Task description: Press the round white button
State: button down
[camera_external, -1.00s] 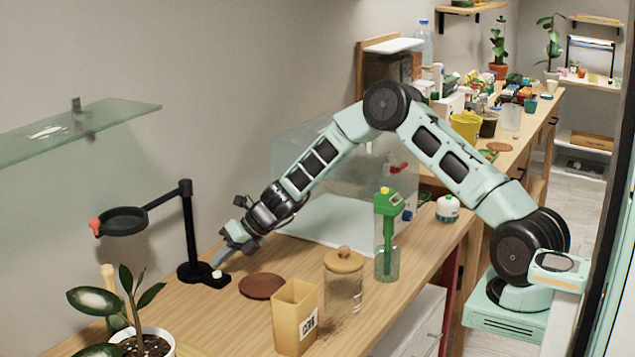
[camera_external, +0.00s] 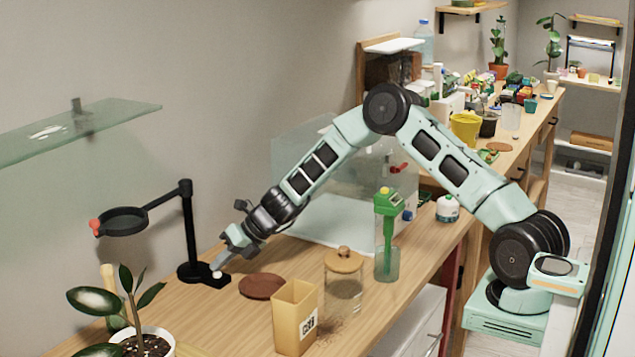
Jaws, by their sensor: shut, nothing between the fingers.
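The round white button (camera_external: 217,274) sits on the black base (camera_external: 199,273) of a stand with a post and a dark ring-shaped arm. My gripper (camera_external: 222,262) is shut and empty, pointing down and to the left. Its fingertips are right at the button, over its upper side. I cannot tell whether they touch it or whether it is pressed in.
A brown round mat (camera_external: 262,286), a yellow box (camera_external: 295,318), a lidded glass jar (camera_external: 343,285) and a green tool in a glass (camera_external: 387,235) stand to the right. A potted plant (camera_external: 140,340) is in front. A glass shelf (camera_external: 80,130) hangs at left.

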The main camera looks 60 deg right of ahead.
jog(key=shift+f, duration=0.15)
jog(key=shift+r+p, duration=0.75)
notch_tip(320, 180, up, 6)
jog(key=p, duration=0.6)
dwell(0.5)
